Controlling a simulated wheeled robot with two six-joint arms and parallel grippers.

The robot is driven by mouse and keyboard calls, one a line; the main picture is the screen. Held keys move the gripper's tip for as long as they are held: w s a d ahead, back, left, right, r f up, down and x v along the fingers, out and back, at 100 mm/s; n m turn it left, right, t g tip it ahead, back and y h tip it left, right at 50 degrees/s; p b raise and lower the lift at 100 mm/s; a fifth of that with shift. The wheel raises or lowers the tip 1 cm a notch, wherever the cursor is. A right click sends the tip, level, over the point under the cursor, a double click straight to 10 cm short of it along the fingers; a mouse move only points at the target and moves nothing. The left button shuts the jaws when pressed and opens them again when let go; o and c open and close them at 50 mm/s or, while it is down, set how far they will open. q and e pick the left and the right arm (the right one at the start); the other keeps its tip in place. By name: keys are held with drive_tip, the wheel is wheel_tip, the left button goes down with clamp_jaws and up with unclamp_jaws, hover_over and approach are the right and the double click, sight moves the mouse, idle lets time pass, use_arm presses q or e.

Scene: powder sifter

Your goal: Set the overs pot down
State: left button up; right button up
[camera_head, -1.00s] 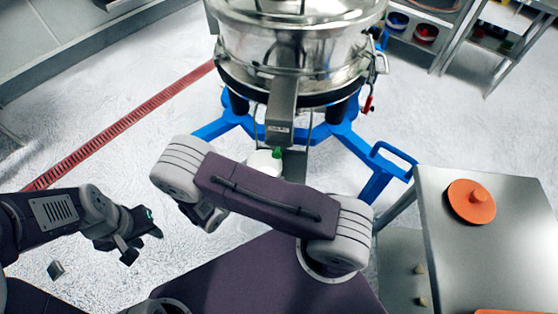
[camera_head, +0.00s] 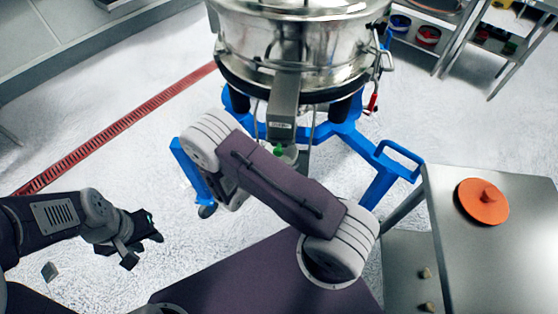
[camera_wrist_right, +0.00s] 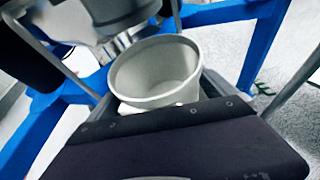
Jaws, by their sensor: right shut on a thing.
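The overs pot is a pale, empty-looking round pot (camera_wrist_right: 155,75) in the right wrist view, upright with its open rim up. My right gripper (camera_wrist_right: 168,108) is shut on it; the fingers are partly hidden by the pot and the dark gripper body. In the head view my right forearm and the sifter's spout hide most of the pot, and only a little pale and green shows below the spout. The steel sifter (camera_head: 295,45) stands behind, its spout (camera_head: 284,105) pointing down. My left gripper (camera_head: 143,248) is open and empty, over the floor at left.
The sifter's blue wheeled frame (camera_head: 345,140) spreads around its foot, with a blue handle at its right. A steel table (camera_head: 470,260) at right carries an orange disc with a knob (camera_head: 483,201). Shelving stands at the upper right. The floor at left is mostly clear.

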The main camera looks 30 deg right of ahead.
drive_tip(key=shift+f, duration=0.1)
drive_tip(key=o, duration=1.1)
drive_tip(key=shift+r, duration=0.3)
drive_tip(key=p+v, duration=0.2)
drive_tip(key=v, duration=1)
drive_tip(key=s+d+r+m+g+y, duration=0.2)
drive_tip(key=s+d+m+g+y, duration=0.3)
drive_tip(key=s+m+g, duration=0.45)
wheel_tip(320, 180, up, 6)
drive_tip(key=w+a+m+t+y, duration=0.2)
drive_tip(key=m+t+y, duration=0.2)
drive_tip(key=m, duration=0.9)
drive_tip(key=y, duration=0.3)
drive_tip(key=shift+f, duration=0.2)
